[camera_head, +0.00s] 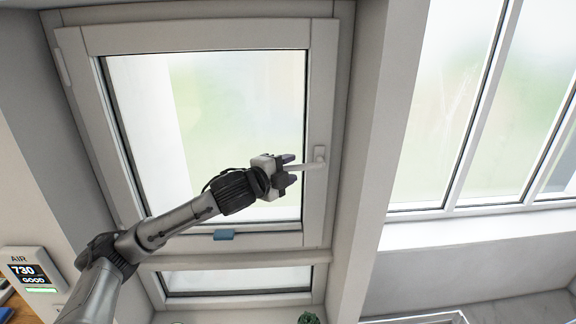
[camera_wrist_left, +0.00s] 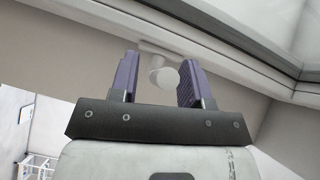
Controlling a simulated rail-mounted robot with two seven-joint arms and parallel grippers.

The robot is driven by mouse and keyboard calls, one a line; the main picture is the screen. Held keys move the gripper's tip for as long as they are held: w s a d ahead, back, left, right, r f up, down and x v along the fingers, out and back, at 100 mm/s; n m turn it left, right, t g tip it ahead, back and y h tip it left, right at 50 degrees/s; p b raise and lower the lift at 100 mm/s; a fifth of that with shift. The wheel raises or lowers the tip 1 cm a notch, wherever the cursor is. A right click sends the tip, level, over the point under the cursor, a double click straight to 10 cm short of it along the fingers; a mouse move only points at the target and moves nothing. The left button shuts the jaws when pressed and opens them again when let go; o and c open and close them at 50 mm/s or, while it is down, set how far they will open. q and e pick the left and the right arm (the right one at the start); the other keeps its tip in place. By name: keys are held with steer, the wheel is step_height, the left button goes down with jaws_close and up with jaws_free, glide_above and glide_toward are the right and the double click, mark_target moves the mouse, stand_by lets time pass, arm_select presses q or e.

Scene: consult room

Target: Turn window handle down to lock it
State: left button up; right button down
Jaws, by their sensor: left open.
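The window handle (camera_head: 312,166) is a light grey lever on the right side of the window frame (camera_head: 324,70). It lies about horizontal, pointing left from its mount. My left gripper (camera_head: 289,171) is open at the free end of the lever. In the left wrist view the rounded handle end (camera_wrist_left: 166,77) shows between the two purple-grey fingers of my left gripper (camera_wrist_left: 160,82), closer to the right finger. I cannot tell whether either finger touches it. My right gripper is in neither view.
The sash sits flush in its frame as far as I can see. An air monitor (camera_head: 32,270) is at the lower left. A wall post (camera_head: 378,130) stands right of the window.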

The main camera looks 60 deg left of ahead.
arm_select(q)
steer(key=shift+w+a, duration=0.1)
steer(key=shift+w, duration=0.1)
jaws_close()
stand_by(0.4)
